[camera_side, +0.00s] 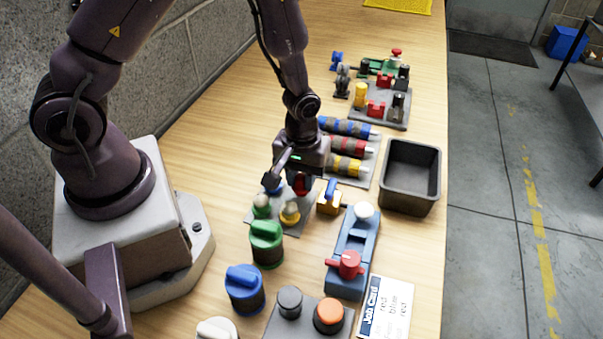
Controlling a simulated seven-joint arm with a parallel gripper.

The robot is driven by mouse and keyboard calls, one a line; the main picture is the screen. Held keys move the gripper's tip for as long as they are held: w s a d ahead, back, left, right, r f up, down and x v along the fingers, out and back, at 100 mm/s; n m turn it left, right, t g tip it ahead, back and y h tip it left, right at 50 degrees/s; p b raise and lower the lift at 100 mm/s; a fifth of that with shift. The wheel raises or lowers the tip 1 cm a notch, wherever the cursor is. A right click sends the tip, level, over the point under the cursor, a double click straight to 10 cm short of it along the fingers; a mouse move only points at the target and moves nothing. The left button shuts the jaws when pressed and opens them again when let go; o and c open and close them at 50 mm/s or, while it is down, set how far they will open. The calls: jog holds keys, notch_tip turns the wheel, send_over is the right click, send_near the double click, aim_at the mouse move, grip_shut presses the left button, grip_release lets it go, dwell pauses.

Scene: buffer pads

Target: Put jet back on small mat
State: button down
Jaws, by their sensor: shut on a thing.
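A small grey mat (275,223) lies on the bench below my gripper, partly covered. A green-topped piece (261,206), a yellow-topped piece (290,214) and a blue-topped piece (271,183) stand on or beside it. My gripper (300,178) points down over the mat's far side and is shut on a red-topped piece (302,185). The fingers and arm hide much of this piece, and I cannot tell whether its base touches the mat. I cannot tell which piece is the jet.
A black open bin (411,176) stands right, empty. Coloured rolls (349,146) lie behind. A blue fixture with a red knob (347,262), a green-capped jar (266,243), a blue-capped jar (245,288) and a job card (387,308) are in front. A crowded grey plate (383,117) is farther back.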

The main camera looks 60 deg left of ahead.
jog(key=shift+f, duration=0.65)
jog(key=c, duration=0.8)
grip_release()
notch_tip(320, 180, up, 13)
notch_tip(320, 180, up, 19)
jog(key=m+t, duration=0.6)
jog(key=m, duration=0.3)
send_over(302, 176)
jog(key=s+a, duration=0.1)
jog(key=s, duration=1)
jog(key=shift+s+a+r, duration=0.1)
jog(key=shift+r, duration=0.1)
